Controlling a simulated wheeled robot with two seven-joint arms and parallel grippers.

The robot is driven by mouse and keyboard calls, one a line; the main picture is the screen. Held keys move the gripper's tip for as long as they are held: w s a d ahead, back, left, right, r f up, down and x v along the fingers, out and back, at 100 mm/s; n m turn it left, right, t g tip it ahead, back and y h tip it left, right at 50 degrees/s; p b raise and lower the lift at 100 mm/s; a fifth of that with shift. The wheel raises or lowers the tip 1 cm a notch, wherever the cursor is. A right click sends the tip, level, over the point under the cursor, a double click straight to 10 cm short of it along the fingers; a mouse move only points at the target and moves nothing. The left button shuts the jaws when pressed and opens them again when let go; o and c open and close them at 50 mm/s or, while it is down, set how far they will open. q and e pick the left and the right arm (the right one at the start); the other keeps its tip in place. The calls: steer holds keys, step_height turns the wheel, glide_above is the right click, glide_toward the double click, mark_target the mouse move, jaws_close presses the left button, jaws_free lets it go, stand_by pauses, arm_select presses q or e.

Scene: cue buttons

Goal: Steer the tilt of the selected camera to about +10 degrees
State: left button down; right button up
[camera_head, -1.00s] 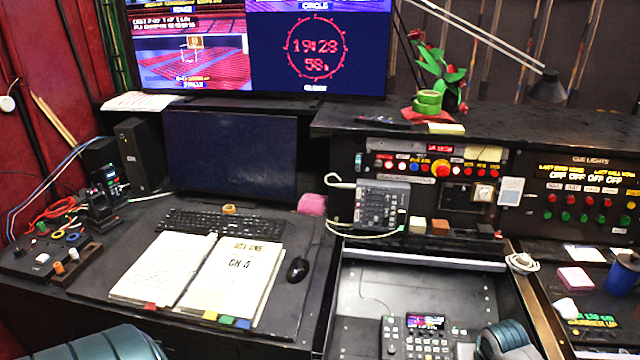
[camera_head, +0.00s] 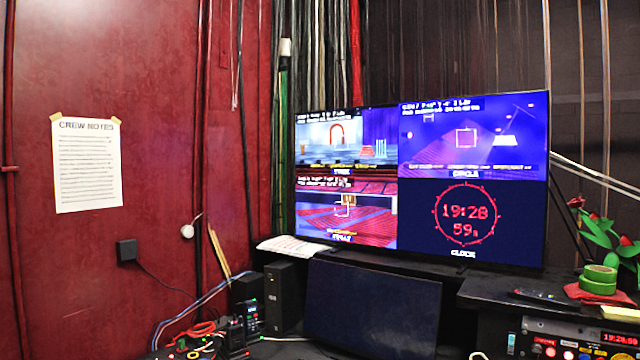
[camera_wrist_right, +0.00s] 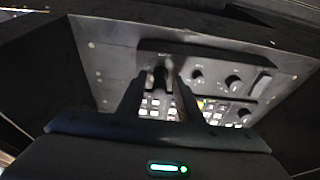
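The wall monitor (camera_head: 420,185) shows several camera pictures and a clock in the head view. The CIRCLE picture (camera_head: 472,138) at its upper right has a white square frame; its small readout text is too blurred to read. In the right wrist view a dark control panel (camera_wrist_right: 215,65) has knobs and pale lit buttons. A short dark stick (camera_wrist_right: 160,74) stands up on the panel. My right gripper (camera_wrist_right: 162,88) is over this panel, its two dark fingers apart, with the stick showing between them. I cannot tell whether they touch it. My left gripper is out of view.
A dark desk monitor (camera_head: 372,305) stands below the wall monitor. Green tape rolls (camera_head: 598,279) and a plant (camera_head: 605,235) are on the shelf at right. Crew notes (camera_head: 87,162) hang on the red wall. The desk's lower part is out of the head view.

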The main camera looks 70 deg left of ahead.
steer(key=shift+w, duration=0.15)
stand_by(0.3)
steer(key=c, duration=0.6)
